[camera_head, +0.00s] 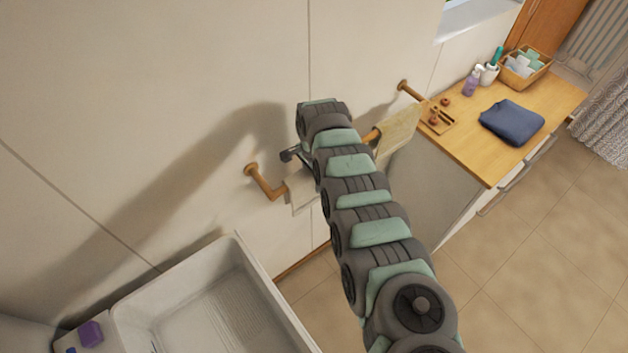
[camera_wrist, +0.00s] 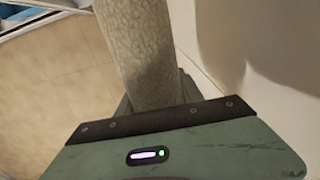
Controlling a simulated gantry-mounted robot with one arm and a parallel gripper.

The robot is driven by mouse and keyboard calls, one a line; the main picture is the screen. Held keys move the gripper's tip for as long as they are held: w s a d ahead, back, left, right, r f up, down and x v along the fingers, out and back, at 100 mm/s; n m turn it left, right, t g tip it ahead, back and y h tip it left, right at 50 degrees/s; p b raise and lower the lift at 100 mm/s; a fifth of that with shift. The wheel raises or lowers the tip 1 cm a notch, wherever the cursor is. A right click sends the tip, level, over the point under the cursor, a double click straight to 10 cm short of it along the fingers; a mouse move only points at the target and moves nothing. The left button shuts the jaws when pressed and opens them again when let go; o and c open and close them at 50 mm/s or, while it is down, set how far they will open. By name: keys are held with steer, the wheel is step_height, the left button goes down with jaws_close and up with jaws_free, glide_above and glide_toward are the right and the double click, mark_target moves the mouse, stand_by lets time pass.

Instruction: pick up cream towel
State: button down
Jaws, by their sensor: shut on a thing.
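In the head view a pale cream towel (camera_head: 301,190) hangs on a wooden wall rail, partly hidden behind my arm. A second, more yellowish beige towel (camera_head: 400,130) hangs farther right on the same rail. In the wrist view my gripper (camera_wrist: 158,97) is shut on a cream, mottled cloth (camera_wrist: 140,45) that stretches away from between the dark fingers. My arm covers most of the gripper in the head view. I cannot tell for sure from the head view which hanging towel is held.
The rail's wooden brackets (camera_head: 262,180) stick out from the wall close to my arm. A white basin (camera_head: 215,300) is at lower left. A wooden-topped cabinet (camera_head: 490,165) at right carries a folded navy cloth (camera_head: 512,122), bottles and a basket (camera_head: 525,68). The floor at lower right is clear.

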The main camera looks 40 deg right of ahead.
steer(key=shift+r, duration=0.1)
step_height(320, 180, up, 20)
steer(key=b, duration=0.2)
steer(key=shift+b, duration=0.4)
stand_by(0.4)
stand_by(0.5)
step_height(320, 180, up, 6)
steer(key=p, duration=0.4)
steer(key=shift+p, duration=0.35)
